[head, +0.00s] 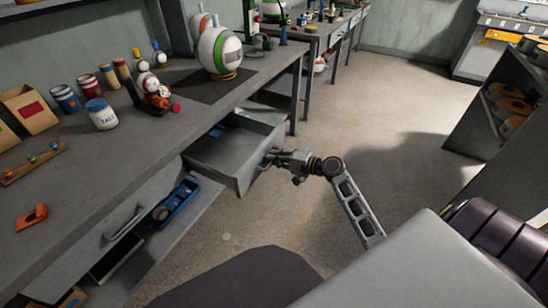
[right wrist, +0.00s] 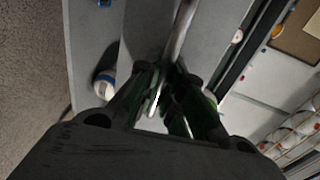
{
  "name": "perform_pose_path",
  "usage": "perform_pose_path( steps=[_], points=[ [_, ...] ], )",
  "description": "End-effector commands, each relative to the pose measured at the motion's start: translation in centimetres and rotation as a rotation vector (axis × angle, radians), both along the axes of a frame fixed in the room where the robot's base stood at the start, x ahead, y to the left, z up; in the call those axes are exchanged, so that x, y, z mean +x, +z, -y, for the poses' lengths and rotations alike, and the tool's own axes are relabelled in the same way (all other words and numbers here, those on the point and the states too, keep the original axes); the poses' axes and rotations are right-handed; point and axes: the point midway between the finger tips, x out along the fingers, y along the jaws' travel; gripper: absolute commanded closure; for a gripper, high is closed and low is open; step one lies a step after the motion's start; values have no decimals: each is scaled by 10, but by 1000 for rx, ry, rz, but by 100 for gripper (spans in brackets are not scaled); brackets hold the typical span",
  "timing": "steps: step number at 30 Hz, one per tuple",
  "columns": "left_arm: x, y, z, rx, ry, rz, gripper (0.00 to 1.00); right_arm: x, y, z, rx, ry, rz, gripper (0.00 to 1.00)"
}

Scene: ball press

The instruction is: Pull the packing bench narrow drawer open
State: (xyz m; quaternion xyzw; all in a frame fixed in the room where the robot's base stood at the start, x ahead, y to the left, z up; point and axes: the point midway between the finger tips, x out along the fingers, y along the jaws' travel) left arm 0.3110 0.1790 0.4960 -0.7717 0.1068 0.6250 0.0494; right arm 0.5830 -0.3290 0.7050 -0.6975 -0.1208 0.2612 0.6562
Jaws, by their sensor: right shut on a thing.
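The packing bench (head: 120,155) runs along the left in the head view. Its narrow grey drawer (head: 215,172) stands pulled out under the bench top, with its inside showing and a small blue thing (head: 217,131) toward the back. My right gripper (head: 271,157) is at the drawer's outer front. In the right wrist view my right gripper (right wrist: 170,103) is shut on the drawer's handle (right wrist: 183,35), a pale bar running up between the fingers. The handle is hardly visible in the head view. My left gripper is not in view.
Another drawer front with a handle (head: 124,222) is lower left, near a blue tray (head: 176,200). The bench top holds a white and green ball (head: 219,52), a paint can (head: 101,114) and a cardboard box (head: 27,108). Floor (head: 350,120) right of the drawer is clear.

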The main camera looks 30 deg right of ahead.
Motion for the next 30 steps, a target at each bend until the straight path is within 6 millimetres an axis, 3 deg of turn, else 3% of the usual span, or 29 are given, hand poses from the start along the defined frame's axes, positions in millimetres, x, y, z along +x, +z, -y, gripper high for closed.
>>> perform_pose_path(
  steps=[1,2,4,19,30],
  points=[
    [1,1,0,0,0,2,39,0,-1,0,0,1,-1,100],
    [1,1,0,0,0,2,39,0,-1,0,0,1,-1,88],
    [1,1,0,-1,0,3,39,0,-1,0,0,1,-1,81],
    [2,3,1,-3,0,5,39,-4,0,2,0,0,-1,81],
    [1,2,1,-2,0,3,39,-31,6,19,-2,-1,-2,81]
  ],
)
